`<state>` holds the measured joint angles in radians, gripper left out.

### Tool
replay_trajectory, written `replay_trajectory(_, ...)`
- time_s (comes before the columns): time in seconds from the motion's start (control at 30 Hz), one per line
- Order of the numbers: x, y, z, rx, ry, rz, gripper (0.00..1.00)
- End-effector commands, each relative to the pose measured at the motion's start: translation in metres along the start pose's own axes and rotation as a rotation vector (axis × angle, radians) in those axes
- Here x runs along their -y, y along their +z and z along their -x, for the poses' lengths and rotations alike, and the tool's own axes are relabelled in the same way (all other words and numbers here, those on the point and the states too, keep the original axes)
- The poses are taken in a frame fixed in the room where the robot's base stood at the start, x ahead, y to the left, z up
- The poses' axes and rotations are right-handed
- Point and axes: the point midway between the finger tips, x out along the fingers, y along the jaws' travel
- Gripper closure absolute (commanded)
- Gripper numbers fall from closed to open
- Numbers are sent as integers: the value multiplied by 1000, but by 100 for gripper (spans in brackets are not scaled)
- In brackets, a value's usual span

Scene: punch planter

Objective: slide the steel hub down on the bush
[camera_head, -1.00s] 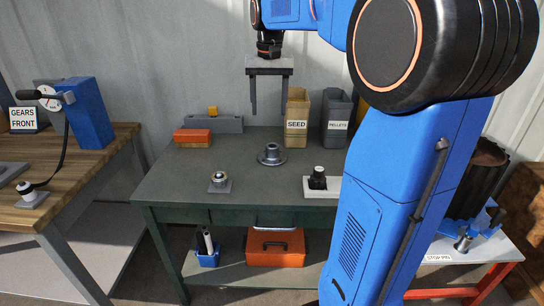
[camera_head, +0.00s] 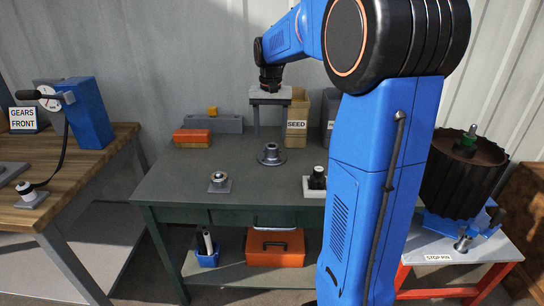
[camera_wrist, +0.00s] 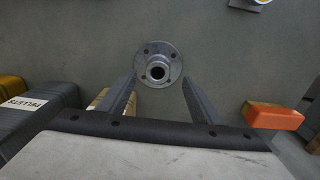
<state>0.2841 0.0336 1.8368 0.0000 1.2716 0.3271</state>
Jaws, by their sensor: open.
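The steel hub (camera_head: 271,155) is a grey flanged ring with a raised collar, lying flat on the green bench (camera_head: 200,165). In the wrist view the hub (camera_wrist: 158,67) shows its bore and bolt holes. My gripper (camera_head: 270,130) is open and empty, pointing down above and behind the hub in the head view. In the wrist view its two fingers (camera_wrist: 160,82) reach either side of the hub's near edge, apart from it. A round metal piece on a grey plate (camera_head: 219,183) and a black post on a white base (camera_head: 316,180) stand nearer; I cannot tell which is the bush.
A SEED bin (camera_head: 298,115) stands behind right of the hub, with the PELLETS bin (camera_wrist: 40,110) beside it. An orange block (camera_head: 192,136) and a grey fixture (camera_head: 226,125) stand back left. A dark ribbed drum (camera_head: 462,178) stands right. The bench around the hub is clear.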

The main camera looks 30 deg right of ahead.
Motion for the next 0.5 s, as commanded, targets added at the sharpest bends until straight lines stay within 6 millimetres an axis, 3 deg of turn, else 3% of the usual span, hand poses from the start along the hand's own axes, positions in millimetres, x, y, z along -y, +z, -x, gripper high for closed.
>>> replay_trajectory(0.27, -1, 0, -18, 1, 0, 0, 41)
replay_trajectory(0.5, -4, -4, -50, 3, 1, 0, 41)
